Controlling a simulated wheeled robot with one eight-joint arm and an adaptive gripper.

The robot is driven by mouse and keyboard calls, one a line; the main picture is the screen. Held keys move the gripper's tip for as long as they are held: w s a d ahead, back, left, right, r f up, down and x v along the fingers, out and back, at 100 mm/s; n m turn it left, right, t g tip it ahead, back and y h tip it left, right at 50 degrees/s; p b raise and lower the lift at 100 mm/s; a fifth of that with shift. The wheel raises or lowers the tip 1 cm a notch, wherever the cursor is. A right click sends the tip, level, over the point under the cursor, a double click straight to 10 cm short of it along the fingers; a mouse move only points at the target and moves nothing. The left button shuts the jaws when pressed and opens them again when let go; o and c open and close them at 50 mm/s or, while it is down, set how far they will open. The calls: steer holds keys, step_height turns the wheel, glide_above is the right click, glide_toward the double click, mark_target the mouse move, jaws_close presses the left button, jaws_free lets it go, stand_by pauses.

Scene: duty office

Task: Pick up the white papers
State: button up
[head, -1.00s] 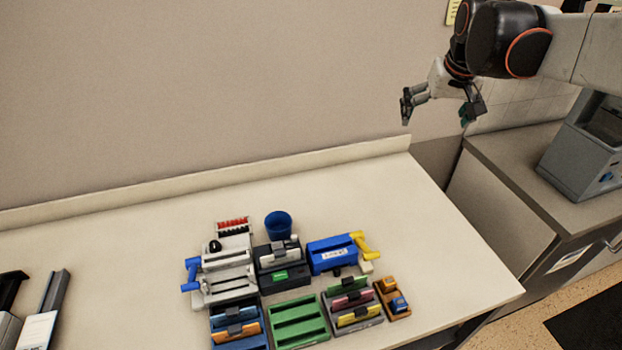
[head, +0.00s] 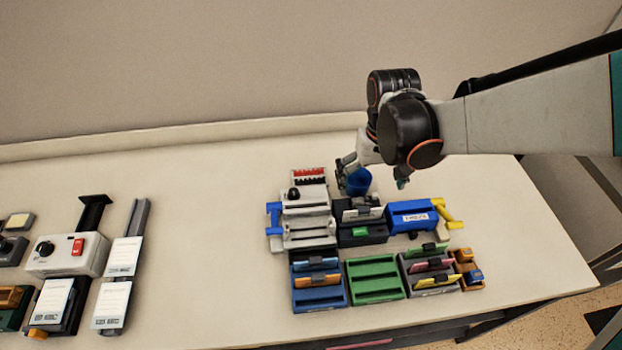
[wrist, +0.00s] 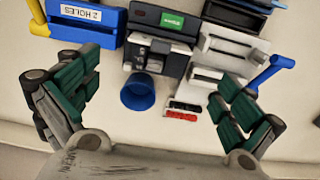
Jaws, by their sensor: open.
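White papers with small printed marks lie at the left of the table in the head view: one (head: 125,256) on a grey rail-like holder, one (head: 110,305) nearer the front, and one (head: 52,301) on a dark device to their left. I cannot tell whether each is a single sheet or a stack. My gripper (head: 373,180) is open and empty, well to the right of the papers, above the back of the table near the blue cup. In the wrist view its fingers (wrist: 158,95) are spread wide, and no white papers show there.
The blue cup (wrist: 138,92) stands below my gripper. Around it are a grey hole punch (head: 305,215), a dark device (head: 360,220), a blue "2 HOLES" punch (head: 410,216) and a green tray (head: 375,279). Bare tabletop (head: 205,240) separates this cluster from the papers.

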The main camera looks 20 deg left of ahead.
mark_target(365, 209)
step_height(365, 209, down, 7)
steer(key=b, duration=0.4)
steer(key=shift+a, duration=0.1)
steer(key=shift+s+f+b, duration=0.1)
steer(key=shift+f+b, duration=1.65)
steer(key=shift+f, duration=0.95)
steer(key=shift+r, duration=0.1)
steer(key=shift+c, duration=0.6)
steer(key=shift+s+d, duration=0.1)
steer(key=shift+d, duration=0.1)
steer(key=c, duration=2.2)
steer(key=shift+c, duration=0.3)
